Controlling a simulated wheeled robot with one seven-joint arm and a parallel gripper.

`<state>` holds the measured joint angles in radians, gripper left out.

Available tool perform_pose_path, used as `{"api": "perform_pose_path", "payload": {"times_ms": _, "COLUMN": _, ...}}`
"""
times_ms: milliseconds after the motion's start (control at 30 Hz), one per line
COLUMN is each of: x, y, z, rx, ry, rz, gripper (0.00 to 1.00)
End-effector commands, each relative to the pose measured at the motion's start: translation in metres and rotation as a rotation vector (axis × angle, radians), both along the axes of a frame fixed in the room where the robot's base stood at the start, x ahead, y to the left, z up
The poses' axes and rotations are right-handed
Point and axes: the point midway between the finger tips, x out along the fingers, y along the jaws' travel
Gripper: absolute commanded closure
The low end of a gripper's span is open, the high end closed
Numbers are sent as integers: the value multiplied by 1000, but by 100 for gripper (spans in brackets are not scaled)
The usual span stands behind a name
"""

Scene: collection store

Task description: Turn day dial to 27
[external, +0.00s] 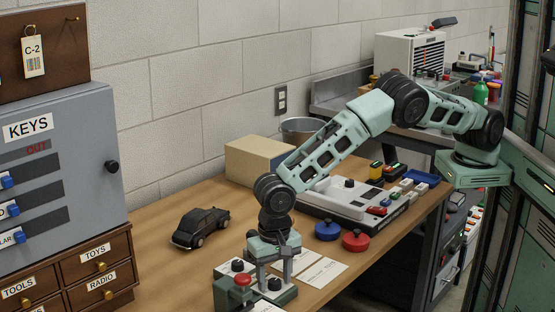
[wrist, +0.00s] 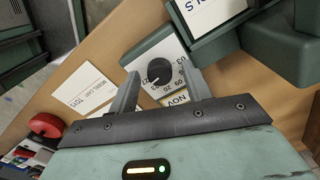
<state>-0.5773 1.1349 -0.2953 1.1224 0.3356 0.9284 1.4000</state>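The day dial is a round black knob (wrist: 160,72) on a white plate printed with numbers such as 03, 09 and 20. A yellow NOV label (wrist: 175,97) sits by the plate's lower edge in the wrist view. The knob's pointer mark is too small to read. My gripper (wrist: 163,75) is open, with one finger on each side of the knob and visible gaps between. How high the fingertips are over the plate is unclear. In the external view my gripper (external: 272,262) points down over the small green stamp unit (external: 284,299) at the desk's front edge.
A red-topped post (external: 243,282) and another black knob (external: 237,265) are close left of my gripper. White cards (external: 322,272) lie to the right, with blue (external: 328,230) and red (external: 355,241) round pads beyond. A black toy car (external: 200,228) stands behind left.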

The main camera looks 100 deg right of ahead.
Motion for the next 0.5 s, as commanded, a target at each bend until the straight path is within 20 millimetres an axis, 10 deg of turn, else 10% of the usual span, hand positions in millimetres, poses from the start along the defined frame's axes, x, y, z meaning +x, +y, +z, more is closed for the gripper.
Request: {"api": "perform_pose_path", "payload": {"times_ms": 500, "x": 1, "y": 0, "z": 77, "rx": 3, "ry": -3, "rz": -1, "gripper": 51}}
